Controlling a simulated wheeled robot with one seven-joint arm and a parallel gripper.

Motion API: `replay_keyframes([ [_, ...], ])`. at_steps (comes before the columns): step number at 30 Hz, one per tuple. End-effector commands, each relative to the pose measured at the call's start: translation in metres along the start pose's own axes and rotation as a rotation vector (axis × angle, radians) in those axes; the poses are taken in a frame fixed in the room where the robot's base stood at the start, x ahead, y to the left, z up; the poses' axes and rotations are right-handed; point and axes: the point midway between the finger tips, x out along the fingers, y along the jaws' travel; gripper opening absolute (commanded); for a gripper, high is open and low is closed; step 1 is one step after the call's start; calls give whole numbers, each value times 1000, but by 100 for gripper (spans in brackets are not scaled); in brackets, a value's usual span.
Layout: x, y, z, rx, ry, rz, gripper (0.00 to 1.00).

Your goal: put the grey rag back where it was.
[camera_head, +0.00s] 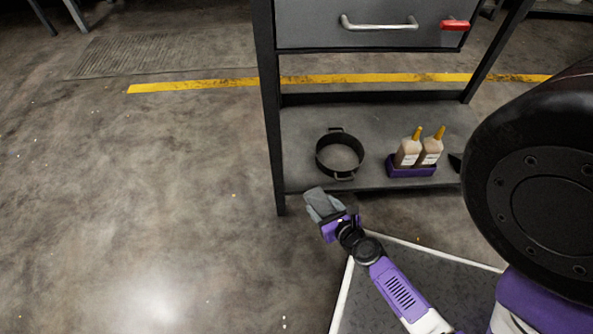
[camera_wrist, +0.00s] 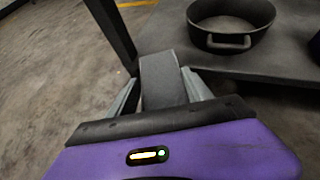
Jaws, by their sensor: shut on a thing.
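My gripper (camera_head: 330,214) is shut on the grey rag (camera_head: 316,198), at the front left corner of the workbench's lower shelf. In the wrist view the rag (camera_wrist: 162,80) is a flat grey strip standing out between the two fingers of my gripper (camera_wrist: 165,98). The rag is in front of the shelf's front edge, near the bench's left front leg. I cannot tell whether it touches the shelf or leg.
On the lower shelf (camera_head: 375,125) stand a round black pan (camera_head: 320,160) and a purple holder (camera_head: 410,172) with two bottles with orange tips (camera_head: 432,150). A drawer (camera_head: 360,25) is above. Open floor (camera_head: 150,200) lies to the left.

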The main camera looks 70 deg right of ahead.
Motion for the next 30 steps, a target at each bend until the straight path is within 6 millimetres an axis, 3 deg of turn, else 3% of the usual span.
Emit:
replay_keyframes([
  [4, 6, -7, 4, 8, -2, -13, 19],
  [8, 26, -9, 18, 11, -4, -16, 19],
  [24, 136, -10, 74, 8, -2, -12, 19],
  [30, 150, -9, 80, 9, 0, -11, 19],
])
